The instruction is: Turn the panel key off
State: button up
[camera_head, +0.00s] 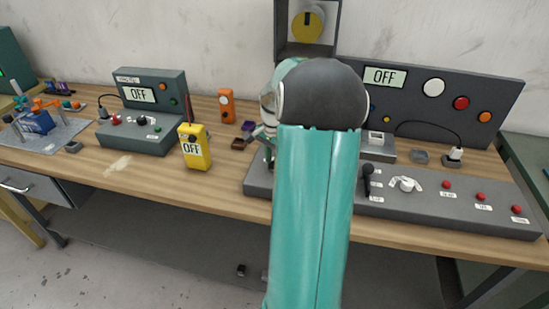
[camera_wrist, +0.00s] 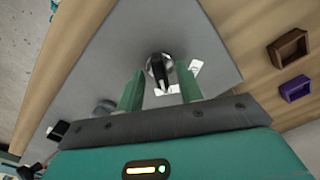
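A black and silver key switch (camera_wrist: 158,68) stands on the grey panel (camera_wrist: 100,66) in the wrist view, with white labels beside it. My gripper (camera_wrist: 159,80) is open, with one green finger on each side of the key as seen from the wrist. The fingers look apart from the key; how deep they reach around it I cannot tell. In the head view my arm hides the key and most of my gripper.
The panel also carries a black lever (camera_head: 368,178), a white knob (camera_head: 405,184) and several red buttons. Small brown (camera_wrist: 288,48) and purple (camera_wrist: 295,89) trays lie beside the panel.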

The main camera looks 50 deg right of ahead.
grip_shut()
jog(key=shift+n, duration=0.5)
jog(key=n, duration=0.4)
jog(key=shift+n, duration=0.3)
jog(key=n, duration=0.6)
jog(key=shift+w+n, duration=0.1)
jog(key=shift+n, duration=0.2)
grip_release()
